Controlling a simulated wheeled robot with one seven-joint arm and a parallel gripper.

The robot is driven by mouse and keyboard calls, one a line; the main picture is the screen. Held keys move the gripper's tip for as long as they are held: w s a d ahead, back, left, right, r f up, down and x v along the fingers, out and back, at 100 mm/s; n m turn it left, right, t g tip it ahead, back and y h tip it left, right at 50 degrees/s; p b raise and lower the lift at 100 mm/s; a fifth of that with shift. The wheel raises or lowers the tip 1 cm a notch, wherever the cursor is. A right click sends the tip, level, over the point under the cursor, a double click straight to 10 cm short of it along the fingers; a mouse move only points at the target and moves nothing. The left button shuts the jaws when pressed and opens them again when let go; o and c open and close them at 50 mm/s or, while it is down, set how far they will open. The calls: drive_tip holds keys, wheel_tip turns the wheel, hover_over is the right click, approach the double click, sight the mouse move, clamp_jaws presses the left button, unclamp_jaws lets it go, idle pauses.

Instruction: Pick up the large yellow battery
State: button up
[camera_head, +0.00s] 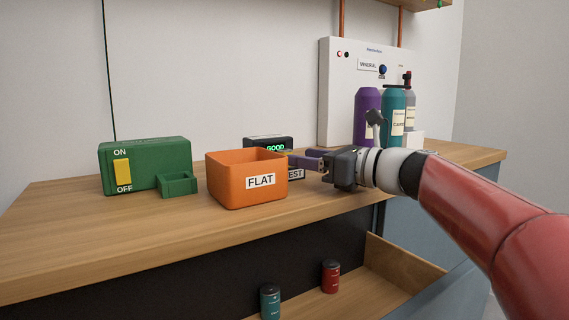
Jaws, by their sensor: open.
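My gripper (296,160) reaches in from the right, level with the bar top, its dark fingers pointing left behind the right rim of the orange FLAT bin (228,189). The fingers are open, but their tips are partly hidden by the bin. A small yellowish sliver (288,153) shows at the fingertips; I cannot tell whether it is the large yellow battery. A tester with a lit green GOOD display (274,147) stands behind the bin, its lower part hidden. A label ending in EST (296,174) shows below the fingers.
A green box with a yellow ON/OFF switch (123,172) and a small green tray (178,185) stand left. A white dispenser (336,90) with purple (366,113) and teal (393,112) bottles stands behind my arm. Teal (270,302) and red (331,277) batteries stand in the open drawer below.

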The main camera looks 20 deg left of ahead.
sight(291, 150)
drive_tip(key=x, duration=0.4)
drive_tip(key=shift+a, duration=0.2)
clamp_jaws()
